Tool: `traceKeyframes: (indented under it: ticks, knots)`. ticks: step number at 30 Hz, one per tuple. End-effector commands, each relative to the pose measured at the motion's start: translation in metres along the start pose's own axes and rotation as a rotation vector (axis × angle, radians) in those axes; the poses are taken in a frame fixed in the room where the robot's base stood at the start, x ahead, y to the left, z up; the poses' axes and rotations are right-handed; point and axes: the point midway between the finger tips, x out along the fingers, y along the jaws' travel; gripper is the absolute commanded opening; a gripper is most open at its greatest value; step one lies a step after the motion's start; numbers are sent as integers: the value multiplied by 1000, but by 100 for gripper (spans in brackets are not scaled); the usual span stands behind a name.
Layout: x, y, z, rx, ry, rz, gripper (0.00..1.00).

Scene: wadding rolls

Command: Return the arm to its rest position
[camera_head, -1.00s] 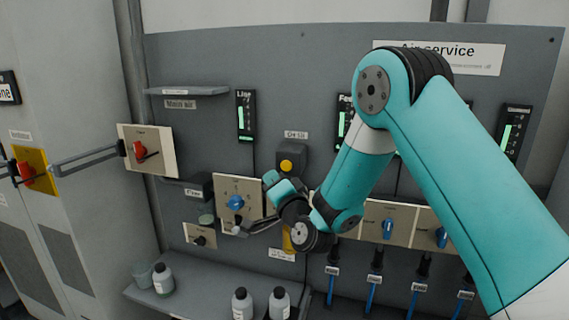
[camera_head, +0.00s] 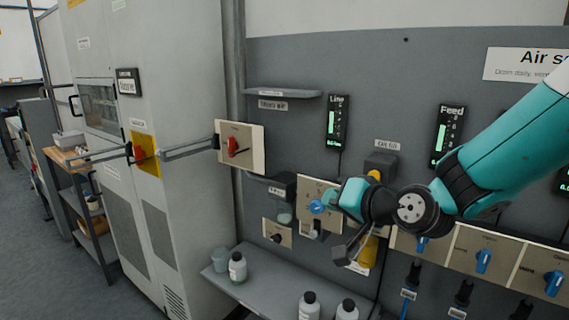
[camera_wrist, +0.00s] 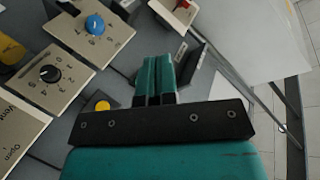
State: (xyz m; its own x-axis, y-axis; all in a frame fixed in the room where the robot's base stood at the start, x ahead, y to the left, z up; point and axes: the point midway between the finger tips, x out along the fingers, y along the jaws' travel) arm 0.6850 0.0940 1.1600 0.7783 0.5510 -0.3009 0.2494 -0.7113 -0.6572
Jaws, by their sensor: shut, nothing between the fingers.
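My teal arm (camera_head: 515,150) reaches in from the right of the head view, in front of the grey panel. My gripper (camera_head: 345,250) points down and to the left, in front of the panel's lower middle. In the wrist view my gripper (camera_wrist: 156,75) shows two teal fingers side by side, shut with nothing between them. A blue knob (camera_head: 317,207) on a beige plate is just left of my wrist. It also shows in the wrist view (camera_wrist: 95,25). A yellow part (camera_head: 369,250) is partly hidden behind my gripper.
A red-handled switch plate (camera_head: 240,147) projects at the left. Grey cabinets (camera_head: 165,190) stand further left, with open floor (camera_head: 35,230) beyond. Blue-handled valves (camera_head: 484,261) line the lower right.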

Motion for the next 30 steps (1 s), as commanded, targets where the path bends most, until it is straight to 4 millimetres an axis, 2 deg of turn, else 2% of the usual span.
traceKeyframes:
  ticks: [1,5,6,12,15,18,21,30]
  knots:
    - [-17,-13,12,-49,-93,9,0]
    - [-68,-33,54,-185,-373,49,0]
    - [-86,-37,66,-226,-458,61,0]
    - [-182,-41,119,-406,-835,117,0]
    - [-218,-38,134,-462,-961,137,0]
    - [-239,-36,142,-493,-1039,149,0]
    - [-247,-36,145,-505,-1073,154,0]
    - [-248,-35,145,-504,-1076,156,0]
